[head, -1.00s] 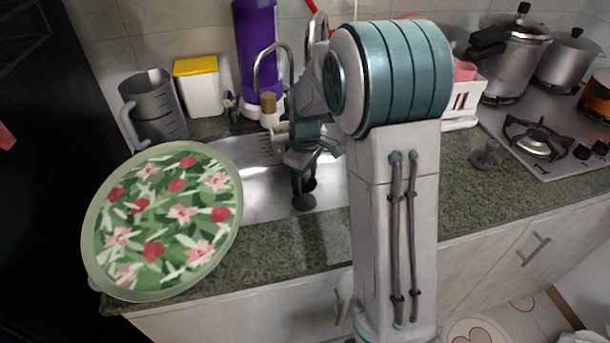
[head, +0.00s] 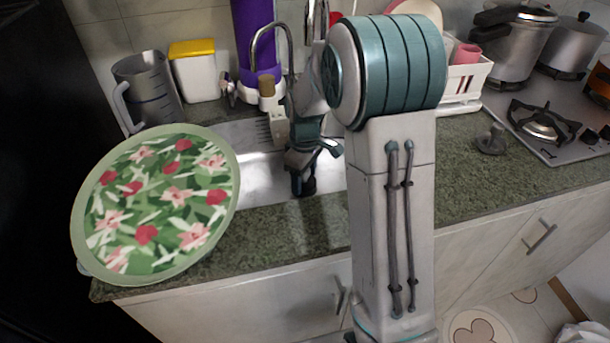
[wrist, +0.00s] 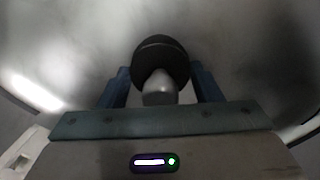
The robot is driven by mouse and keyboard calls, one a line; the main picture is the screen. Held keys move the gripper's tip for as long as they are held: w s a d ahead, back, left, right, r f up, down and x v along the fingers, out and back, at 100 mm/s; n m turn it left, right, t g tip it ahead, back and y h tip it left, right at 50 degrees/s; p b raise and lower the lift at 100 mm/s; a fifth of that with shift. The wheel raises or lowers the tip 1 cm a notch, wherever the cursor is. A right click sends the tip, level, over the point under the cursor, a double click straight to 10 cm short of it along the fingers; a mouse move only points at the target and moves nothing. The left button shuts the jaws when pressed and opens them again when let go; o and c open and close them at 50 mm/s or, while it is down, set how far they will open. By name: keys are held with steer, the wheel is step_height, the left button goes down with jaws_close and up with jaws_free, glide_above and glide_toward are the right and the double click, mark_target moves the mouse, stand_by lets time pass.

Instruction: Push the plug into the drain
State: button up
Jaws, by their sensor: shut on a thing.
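The plug (wrist: 162,52) shows in the wrist view as a dark round disc with a pale grey knob. My gripper (wrist: 160,90) has its two blue fingers on either side of the plug and is shut on it. In the head view, my gripper (head: 303,190) points down low inside the metal sink (head: 260,180). The plug is not clearly visible there, and the drain is hidden. I cannot tell whether the plug touches the drain.
A floral round tray (head: 160,205) covers the sink's left side. A tap (head: 270,38) and a purple bottle (head: 256,40) stand behind. A grey jug (head: 148,85) is at back left. A small grey object (head: 490,140) lies near the stove (head: 545,120). The front counter is clear.

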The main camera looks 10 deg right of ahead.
steer(key=shift+f+b, duration=0.6)
steer(key=shift+f, duration=0.3)
steer(key=o, duration=1)
steer(key=shift+o, duration=0.2)
steer(key=shift+r, duration=0.1)
step_height(320, 180, up, 8)
steer(key=shift+f+p, duration=0.25)
steer(key=shift+p, duration=0.35)
